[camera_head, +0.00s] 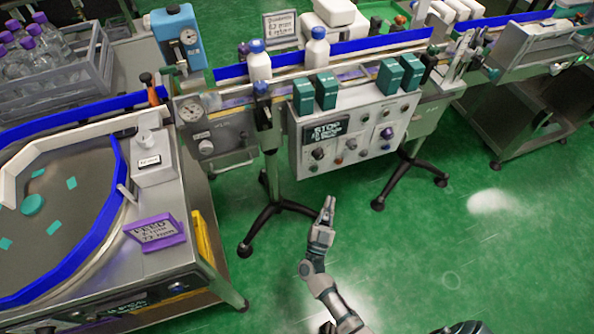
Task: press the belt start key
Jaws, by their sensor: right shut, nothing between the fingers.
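A grey control panel (350,139) with several knobs and buttons hangs on the front of the conveyor. A dark sign on it (325,130) seems to read "STOP" in its top line. Which of the small keys is the belt start key I cannot tell at this size. My right gripper (328,203) is shut and empty. It points up toward the panel, over the green floor, below and in front of the panel and apart from it. My left gripper is not in view.
White bottles with blue caps (258,64) stand on the conveyor, and teal boxes (303,95) stand along the panel's top. A round feeding table (70,202) with blue rails fills the left. Black stand legs (272,211) reach onto the floor. The floor at right is clear.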

